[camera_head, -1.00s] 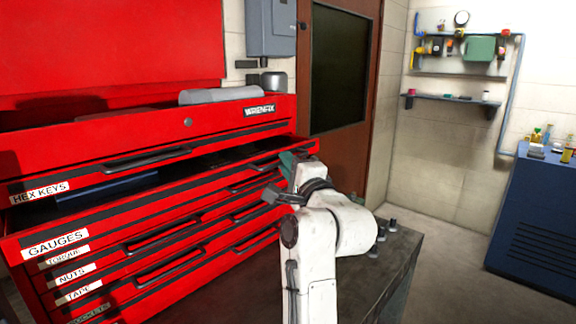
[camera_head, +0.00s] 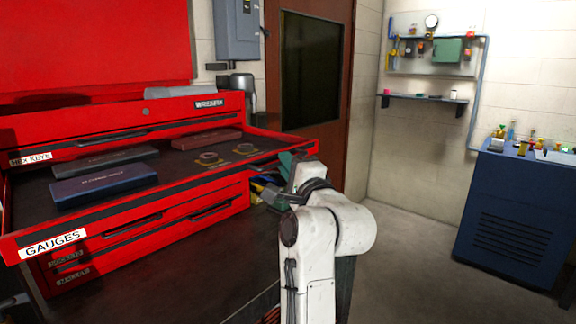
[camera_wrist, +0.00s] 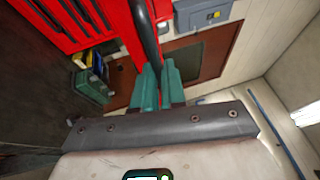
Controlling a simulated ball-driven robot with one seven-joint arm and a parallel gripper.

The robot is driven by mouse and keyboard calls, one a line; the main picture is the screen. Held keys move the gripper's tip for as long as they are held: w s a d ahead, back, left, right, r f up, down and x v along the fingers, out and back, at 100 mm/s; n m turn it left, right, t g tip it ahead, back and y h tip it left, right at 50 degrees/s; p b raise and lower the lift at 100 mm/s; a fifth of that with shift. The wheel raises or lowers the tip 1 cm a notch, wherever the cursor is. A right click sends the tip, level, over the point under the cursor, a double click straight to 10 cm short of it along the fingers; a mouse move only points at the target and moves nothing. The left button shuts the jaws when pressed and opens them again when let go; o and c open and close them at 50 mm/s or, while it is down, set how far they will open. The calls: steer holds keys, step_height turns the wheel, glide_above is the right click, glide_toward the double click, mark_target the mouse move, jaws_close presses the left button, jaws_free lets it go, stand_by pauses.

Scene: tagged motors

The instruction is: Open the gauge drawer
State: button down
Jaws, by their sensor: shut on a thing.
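The gauge drawer (camera_head: 100,220), red with a white GAUGES label (camera_head: 54,243), stands far out of the red tool chest. Inside it lie dark blue and red cases and a few round gauges (camera_head: 209,157) on a dark liner. My gripper (camera_head: 288,163) is at the drawer's right front end. In the wrist view its green fingers (camera_wrist: 157,78) are shut on the black bar handle (camera_wrist: 147,35). My arm hides the handle in the head view.
Below the drawer are closed drawers and a dark bench top (camera_head: 190,275). A blue cabinet (camera_head: 520,205) stands at the right. Open floor (camera_head: 410,255) lies between it and my arm. A wall shelf (camera_head: 425,97) hangs behind.

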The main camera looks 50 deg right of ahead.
steer(key=shift+s+f, duration=0.1)
steer(key=c, duration=1.2)
jaws_free()
steer(key=shift+s, duration=0.1)
steer(key=b+v, duration=0.2)
steer(key=v, duration=0.8)
steer(key=shift+s+a, duration=0.1)
steer(key=shift+s, duration=0.2)
steer(key=shift+f, duration=0.1)
